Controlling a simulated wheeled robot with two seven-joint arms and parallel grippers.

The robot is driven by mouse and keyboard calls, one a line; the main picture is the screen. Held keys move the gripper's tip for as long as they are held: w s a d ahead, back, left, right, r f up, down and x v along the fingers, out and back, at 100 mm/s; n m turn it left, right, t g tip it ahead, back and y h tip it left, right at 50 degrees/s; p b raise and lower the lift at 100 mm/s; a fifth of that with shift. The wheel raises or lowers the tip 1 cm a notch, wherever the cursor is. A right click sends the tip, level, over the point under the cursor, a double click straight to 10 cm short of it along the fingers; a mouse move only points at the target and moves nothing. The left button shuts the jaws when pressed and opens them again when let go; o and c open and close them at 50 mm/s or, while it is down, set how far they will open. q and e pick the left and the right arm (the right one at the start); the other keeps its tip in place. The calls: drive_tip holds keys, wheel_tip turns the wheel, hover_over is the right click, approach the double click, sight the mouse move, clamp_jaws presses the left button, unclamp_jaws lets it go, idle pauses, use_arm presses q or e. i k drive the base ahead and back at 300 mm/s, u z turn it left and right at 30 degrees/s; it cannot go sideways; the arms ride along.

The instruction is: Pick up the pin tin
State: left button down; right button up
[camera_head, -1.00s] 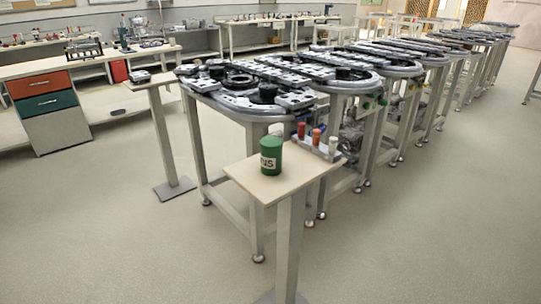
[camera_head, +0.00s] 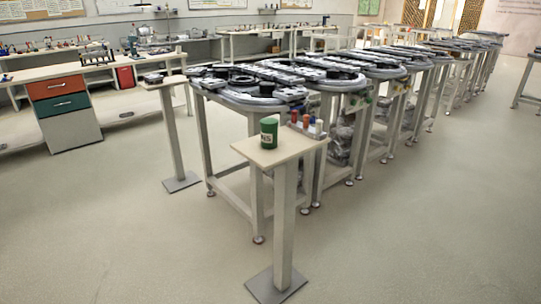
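The pin tin (camera_head: 269,132) is a green cylinder with pale lettering on its side. It stands upright on the small square top of a pedestal stand (camera_head: 252,151), near the middle of the view. Nothing touches it from above. Neither of my grippers shows in the head view.
Red, orange and white small items (camera_head: 306,122) stand in a rack just behind the pedestal. Ring track tables (camera_head: 250,95) run back to the right. Another pedestal (camera_head: 175,140) stands at left, before a workbench with drawers (camera_head: 60,104). The floor in front and at right is clear.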

sight(269, 126)
drive_tip(key=z, duration=1.55)
drive_tip(key=k, duration=0.15)
drive_tip(key=u, duration=2.75)
drive_tip(key=i, duration=0.95)
drive_tip(key=z, duration=0.1)
